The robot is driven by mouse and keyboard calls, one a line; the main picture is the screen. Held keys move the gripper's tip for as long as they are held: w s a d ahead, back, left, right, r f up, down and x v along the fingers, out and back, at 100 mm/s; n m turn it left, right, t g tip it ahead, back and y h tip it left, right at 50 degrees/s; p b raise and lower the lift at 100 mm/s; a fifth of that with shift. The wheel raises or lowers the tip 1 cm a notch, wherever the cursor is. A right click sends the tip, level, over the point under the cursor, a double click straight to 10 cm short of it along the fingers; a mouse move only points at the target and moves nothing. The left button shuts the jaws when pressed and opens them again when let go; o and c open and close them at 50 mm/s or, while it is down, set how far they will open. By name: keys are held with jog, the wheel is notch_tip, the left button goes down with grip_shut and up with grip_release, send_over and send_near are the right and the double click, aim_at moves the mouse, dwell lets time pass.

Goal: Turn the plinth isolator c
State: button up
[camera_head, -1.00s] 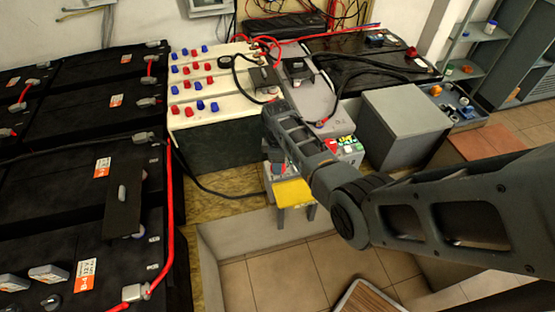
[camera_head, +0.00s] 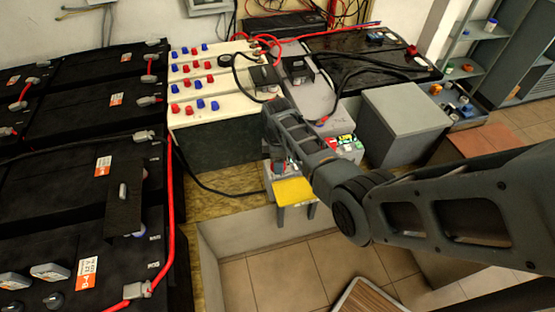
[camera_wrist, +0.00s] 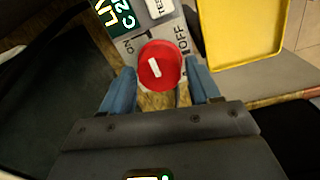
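The plinth isolator's red round knob (camera_wrist: 160,66) with a white pointer mark shows in the wrist view. It sits on a grey panel (camera_wrist: 131,44) marked ON at left and OFF at right. The white mark runs nearly lengthwise in the picture, leaning slightly; which label it indicates is unclear. A green label with "C 2" (camera_wrist: 115,14) is above it, partly cut off. My gripper (camera_wrist: 158,72) is open, its two blue fingers on either side of the knob with small gaps visible. In the head view my arm partly hides the isolator box (camera_head: 269,176).
A yellow tray (camera_wrist: 240,30) is close on the right of the knob; it also shows in the head view (camera_head: 294,191). Black batteries (camera_head: 75,190) fill the left, cream batteries (camera_head: 215,100) stand behind, and a grey box (camera_head: 405,122) is at right. Black cables lie nearby.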

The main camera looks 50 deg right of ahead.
jog(key=shift+o, duration=1)
jog(key=shift+s+r+p, duration=0.1)
jog(key=shift+r+p, duration=0.2)
jog(key=shift+r, duration=3.6)
